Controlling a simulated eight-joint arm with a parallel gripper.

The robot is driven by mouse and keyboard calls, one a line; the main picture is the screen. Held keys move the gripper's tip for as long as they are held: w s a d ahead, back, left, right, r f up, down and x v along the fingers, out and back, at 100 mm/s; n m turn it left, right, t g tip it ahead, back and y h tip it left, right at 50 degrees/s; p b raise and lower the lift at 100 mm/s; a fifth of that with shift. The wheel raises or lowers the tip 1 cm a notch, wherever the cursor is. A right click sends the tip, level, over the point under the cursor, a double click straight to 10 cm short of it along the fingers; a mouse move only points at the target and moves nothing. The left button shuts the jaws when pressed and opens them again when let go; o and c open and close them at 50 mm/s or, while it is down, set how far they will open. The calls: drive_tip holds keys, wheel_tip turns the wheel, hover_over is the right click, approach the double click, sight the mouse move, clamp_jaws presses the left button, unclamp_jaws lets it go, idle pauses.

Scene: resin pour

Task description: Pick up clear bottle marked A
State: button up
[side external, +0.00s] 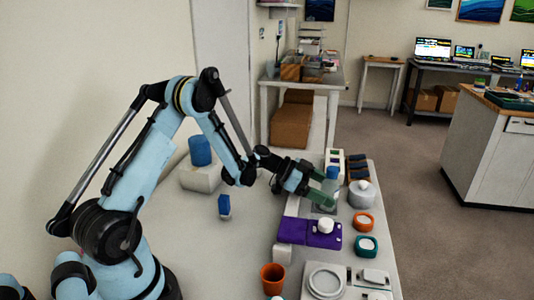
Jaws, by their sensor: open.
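My gripper (323,184) reaches in from the left at the bottle's height, with greenish fingers at the bottle. It is open. The fingers overlap the bottle in the picture, and I cannot tell whether they are around it or only beside it, or whether they touch it.
A round white container (362,196), an orange-rimmed jar (363,222) and a teal jar (366,246) stand to the right. An orange cup (272,279) and a scale (325,281) are nearer. The left tabletop is mostly clear.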

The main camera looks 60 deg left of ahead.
drive_tip(key=shift+w+d+f, duration=0.25)
drive_tip(key=shift+w+d, duration=0.15)
drive_tip(key=shift+d, duration=0.05)
drive_tip(key=c, duration=1.3)
drive_tip(key=shift+r, duration=0.2)
